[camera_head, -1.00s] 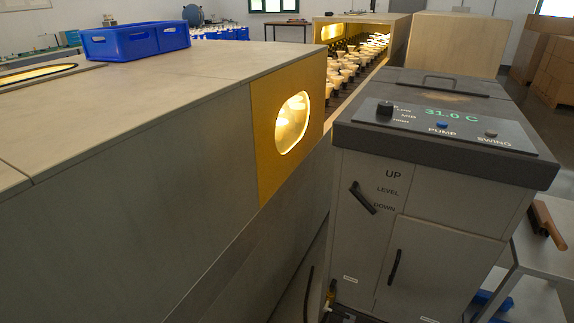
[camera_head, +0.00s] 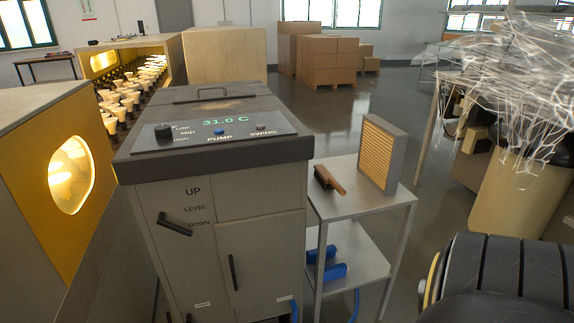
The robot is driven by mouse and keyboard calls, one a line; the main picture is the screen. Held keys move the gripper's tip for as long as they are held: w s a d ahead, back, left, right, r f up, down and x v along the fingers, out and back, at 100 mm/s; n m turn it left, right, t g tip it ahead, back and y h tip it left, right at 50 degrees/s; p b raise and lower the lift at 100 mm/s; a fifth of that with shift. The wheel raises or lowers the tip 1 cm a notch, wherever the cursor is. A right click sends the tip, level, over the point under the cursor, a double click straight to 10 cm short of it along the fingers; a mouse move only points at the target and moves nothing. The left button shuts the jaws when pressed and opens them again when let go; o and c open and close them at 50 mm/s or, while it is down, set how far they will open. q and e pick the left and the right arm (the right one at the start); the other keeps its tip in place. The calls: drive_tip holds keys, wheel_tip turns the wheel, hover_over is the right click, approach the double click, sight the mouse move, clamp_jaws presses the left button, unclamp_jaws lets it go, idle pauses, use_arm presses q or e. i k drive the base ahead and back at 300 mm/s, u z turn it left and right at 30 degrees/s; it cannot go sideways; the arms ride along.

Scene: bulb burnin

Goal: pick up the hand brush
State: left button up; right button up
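The hand brush (camera_head: 329,180) lies on the upper shelf of a small grey metal stand, to the right of the control cabinet. It has a brown wooden handle and dark bristles. It lies on the shelf's left part, beside an upright framed filter panel. Neither of my grippers shows in the head view. A large black rounded part at the bottom right corner may be part of my own body.
The cabinet (camera_head: 217,145) stands left of the metal stand (camera_head: 352,203). A framed filter (camera_head: 381,152) stands on the shelf, right of the brush. Blue cylindrical items (camera_head: 327,273) lie on the lower shelf.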

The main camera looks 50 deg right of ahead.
sight(326, 181)
drive_tip(key=z, duration=1.95)
